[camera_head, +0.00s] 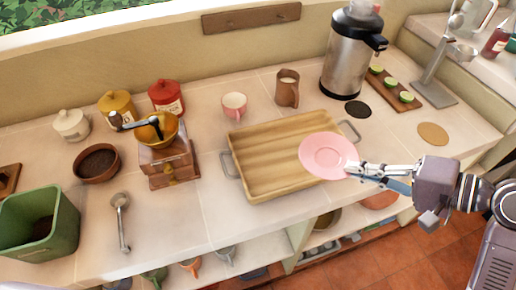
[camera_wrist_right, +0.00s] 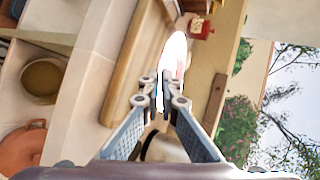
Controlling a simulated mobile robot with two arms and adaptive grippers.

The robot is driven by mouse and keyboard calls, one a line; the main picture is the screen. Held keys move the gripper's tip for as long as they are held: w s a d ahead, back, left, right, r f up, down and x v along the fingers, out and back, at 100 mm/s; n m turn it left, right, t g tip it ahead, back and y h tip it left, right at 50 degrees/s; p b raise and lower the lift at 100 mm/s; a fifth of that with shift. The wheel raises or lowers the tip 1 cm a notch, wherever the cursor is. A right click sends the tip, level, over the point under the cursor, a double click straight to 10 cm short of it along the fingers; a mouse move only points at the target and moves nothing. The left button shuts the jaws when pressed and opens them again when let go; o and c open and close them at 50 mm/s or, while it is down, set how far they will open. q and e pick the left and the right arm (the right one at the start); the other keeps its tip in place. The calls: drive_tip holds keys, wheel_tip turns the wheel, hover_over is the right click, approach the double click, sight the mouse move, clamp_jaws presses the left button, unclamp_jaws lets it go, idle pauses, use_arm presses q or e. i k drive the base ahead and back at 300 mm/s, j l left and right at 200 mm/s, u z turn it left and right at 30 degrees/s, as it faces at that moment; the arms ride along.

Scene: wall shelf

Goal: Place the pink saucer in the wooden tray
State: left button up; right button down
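The pink saucer (camera_head: 326,155) shows in the head view over the right part of the wooden tray (camera_head: 262,150). My right gripper (camera_head: 352,170) is shut on the saucer's right rim. In the right wrist view the saucer (camera_wrist_right: 174,62) appears edge-on between the fingertips (camera_wrist_right: 160,101). The saucer looks held above the tray floor; the exact gap cannot be told. The tray is empty apart from the saucer over it and has metal handles at both ends. My left gripper is not in view.
A pink cup (camera_head: 234,105) and a brown pitcher (camera_head: 287,90) stand behind the tray. A coffee grinder (camera_head: 170,160) stands to its left. A steel dispenser (camera_head: 346,60) and a black coaster (camera_head: 358,109) are at back right. The counter's front edge lies close before the tray.

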sight(267, 159)
drive_tip(key=l+u, duration=0.4)
drive_tip(key=k+l+u, duration=0.2)
drive_tip(key=u, duration=0.25)
drive_tip(key=k+l+u, duration=0.15)
drive_tip(key=l+u, duration=0.25)
drive_tip(key=k+l+u, duration=0.1)
drive_tip(key=u, duration=0.35)
drive_tip(key=k+l+u, duration=0.1)
drive_tip(key=k+l, duration=0.2)
drive_tip(key=k, duration=0.2)
drive_tip(key=k+l, duration=0.25)
drive_tip(key=k, duration=0.25)
drive_tip(key=l+u, duration=0.05)
